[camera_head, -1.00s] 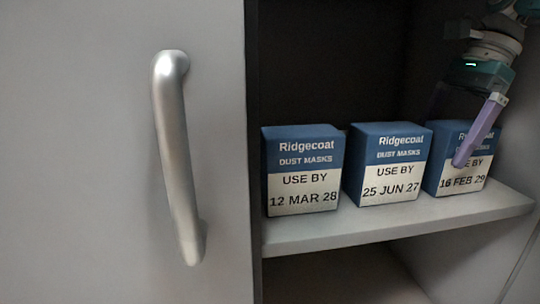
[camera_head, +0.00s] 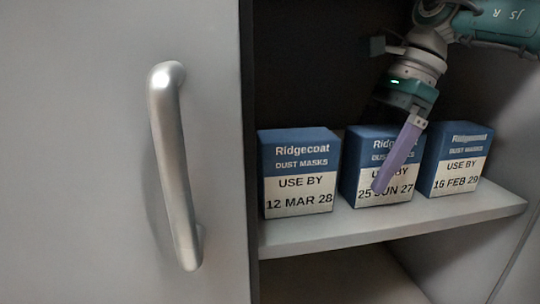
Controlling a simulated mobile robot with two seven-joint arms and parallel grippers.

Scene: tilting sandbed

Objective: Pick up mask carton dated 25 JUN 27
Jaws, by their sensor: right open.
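The mask carton dated 25 JUN 27 (camera_head: 357,170) is the middle one of three blue and white cartons standing upright on a shelf. My right gripper (camera_head: 378,188) reaches in from the upper right. One purple finger hangs in front of this carton's face and covers part of its print. The other finger is hidden, so I cannot see whether the carton lies between the fingers or whether they touch it. The jaws are open. My left gripper is not in view.
A carton dated 12 MAR 28 (camera_head: 299,182) stands to the left and one dated 16 FEB 29 (camera_head: 459,165) close on the right. The grey shelf (camera_head: 320,235) has a narrow bare front strip. A cabinet door with a silver handle (camera_head: 174,165) fills the left.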

